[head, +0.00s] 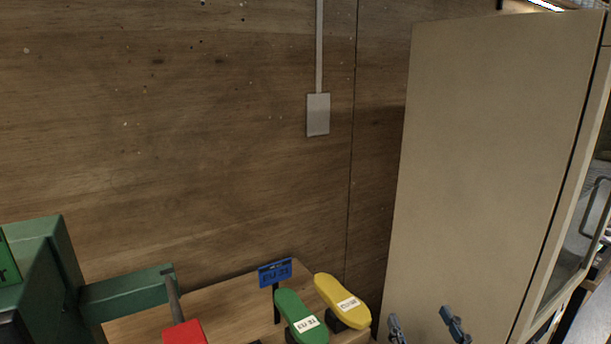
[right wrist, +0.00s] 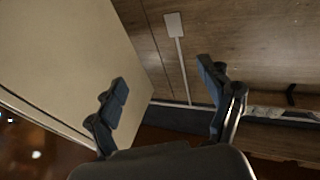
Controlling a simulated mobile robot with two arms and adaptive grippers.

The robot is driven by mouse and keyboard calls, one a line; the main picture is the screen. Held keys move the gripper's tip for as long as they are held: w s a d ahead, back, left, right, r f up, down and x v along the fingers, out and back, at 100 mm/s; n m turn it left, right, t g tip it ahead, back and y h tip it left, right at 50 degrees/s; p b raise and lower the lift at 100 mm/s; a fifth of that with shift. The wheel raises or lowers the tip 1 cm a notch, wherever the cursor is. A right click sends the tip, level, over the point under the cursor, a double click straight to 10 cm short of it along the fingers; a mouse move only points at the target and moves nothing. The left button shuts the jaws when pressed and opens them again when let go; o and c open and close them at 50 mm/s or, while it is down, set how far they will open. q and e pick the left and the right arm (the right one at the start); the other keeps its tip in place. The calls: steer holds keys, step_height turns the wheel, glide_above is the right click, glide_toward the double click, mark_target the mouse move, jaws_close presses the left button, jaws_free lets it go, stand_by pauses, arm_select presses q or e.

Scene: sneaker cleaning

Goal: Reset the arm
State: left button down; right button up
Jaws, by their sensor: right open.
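My right gripper (head: 427,328) shows at the bottom edge of the head view, in front of the beige cabinet. Its two dark fingers are spread apart with nothing between them. The right wrist view also shows the right gripper (right wrist: 168,98) open and empty, with the cabinet side and wooden wall beyond it. My left gripper is not in the head view.
A wooden table (head: 225,307) at the bottom holds a green shoe form (head: 297,312), a yellow shoe form (head: 340,296), a blue sign (head: 275,273) and a red-ended tool (head: 184,333). A green machine (head: 45,275) stands left. A tall beige cabinet (head: 490,150) stands right.

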steer(key=s+d+f+m+g+h, duration=0.1)
steer(key=s+f+g, duration=0.1)
steer(key=f, duration=0.3)
steer(key=s+d+f+g+h, duration=0.2)
steer(key=s+f+g, duration=0.1)
steer(key=f, duration=0.3)
steer(key=s+d+f+m+g+h, duration=0.1)
steer(key=s+f+g, duration=0.1)
steer(key=f, duration=0.4)
steer(key=shift+s+d+m+g, duration=0.2)
steer(key=shift+d+m+g, duration=0.15)
steer(key=shift+g, duration=0.35)
steer(key=s+a+f+n+g+y, duration=0.1)
steer(key=s+a+f+n+g, duration=0.25)
steer(key=s+f+g, duration=0.75)
steer(key=s+f+t, duration=0.1)
steer(key=s+f, duration=0.2)
steer(key=f, duration=0.9)
steer(key=s+f, duration=0.3)
steer(key=f, duration=0.9)
steer(key=s+d+f, duration=0.3)
steer(key=s+f, duration=1.4)
steer(key=shift+f+g, duration=0.2)
steer(key=shift+g, duration=0.2)
